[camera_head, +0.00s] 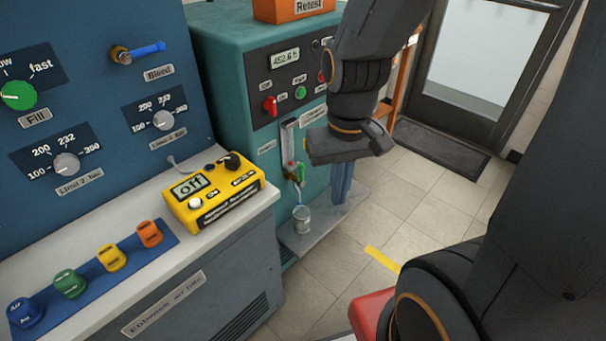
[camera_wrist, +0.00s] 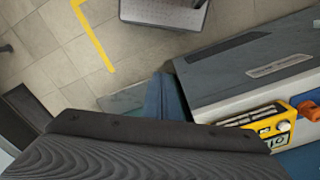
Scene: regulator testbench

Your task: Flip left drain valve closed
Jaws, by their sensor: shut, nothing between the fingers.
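A small drain valve (camera_head: 297,171) with green and red parts sits below a clear sight tube (camera_head: 287,138) on the front of the teal machine. A thin tube leads down from it to a metal cup (camera_head: 301,217). The picture is too small to tell how its handle is set, and I cannot tell whether it is the left one. My gripper (camera_head: 318,148) is shut and empty, just right of the sight tube and above the valve in the picture. No touch with the valve can be made out. The wrist view shows no valve; my dark gripper body fills its lower part.
The teal machine (camera_head: 225,60) carries a red knob (camera_head: 270,106) and green button (camera_head: 300,93). A yellow meter (camera_head: 213,190) reading "Off" stands on the bench at left. A blue upright (camera_head: 342,184) stands below my gripper.

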